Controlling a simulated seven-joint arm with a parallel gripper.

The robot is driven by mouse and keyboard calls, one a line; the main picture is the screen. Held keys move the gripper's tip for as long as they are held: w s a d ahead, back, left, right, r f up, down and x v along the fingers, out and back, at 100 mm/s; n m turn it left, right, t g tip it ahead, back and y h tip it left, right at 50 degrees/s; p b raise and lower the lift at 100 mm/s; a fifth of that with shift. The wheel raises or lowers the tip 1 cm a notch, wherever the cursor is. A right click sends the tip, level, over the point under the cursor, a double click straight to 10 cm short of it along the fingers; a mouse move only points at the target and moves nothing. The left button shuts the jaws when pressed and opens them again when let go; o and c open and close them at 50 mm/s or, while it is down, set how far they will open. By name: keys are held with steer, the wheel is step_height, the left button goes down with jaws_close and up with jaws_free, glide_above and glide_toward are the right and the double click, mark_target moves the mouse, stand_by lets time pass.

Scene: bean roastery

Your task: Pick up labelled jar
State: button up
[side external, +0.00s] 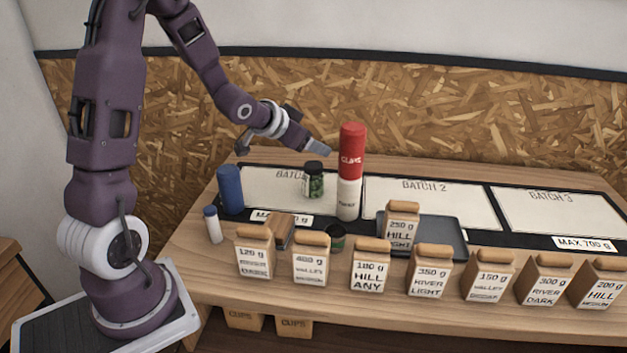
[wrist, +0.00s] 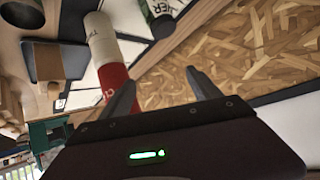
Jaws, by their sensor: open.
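The labelled jar (side external: 313,182), dark green with a black lid and a pale label, stands on the Batch 1 panel (side external: 262,185), left of the tall cup stack. Part of it shows at the top edge of the wrist view (wrist: 161,14), beyond my fingertips. My gripper (side external: 318,148) is open and empty, above the jar and near the upper part of the cup stack. In the wrist view its two fingers (wrist: 158,82) are spread apart, with the jar not between them.
A red and white cup stack (side external: 350,165) stands close right of the jar; in the wrist view its red end (wrist: 116,76) is beside the left finger. A blue cylinder (side external: 230,190) stands left. Several labelled bags (side external: 371,272) line the front. A grey tray (side external: 450,240) holds one bag.

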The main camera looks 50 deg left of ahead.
mark_target(321, 165)
steer(key=a+f+t, duration=0.1)
steer(key=a+f, duration=0.1)
steer(key=f, duration=0.1)
steer(key=w+a+f+t, duration=0.1)
steer(key=f, duration=0.2)
steer(key=a+f+n+t+h, duration=0.1)
steer(key=a+f, duration=0.1)
steer(key=f, duration=0.1)
steer(key=shift+w+a+f, duration=0.25)
steer(key=shift+w+a, duration=0.05)
steer(key=shift+w, duration=0.05)
steer(key=x, duration=0.4)
steer(key=d+x, duration=0.1)
steer(key=x, duration=0.2)
steer(key=shift+a+f, duration=0.1)
steer(key=shift+f, duration=0.15)
jaws_close()
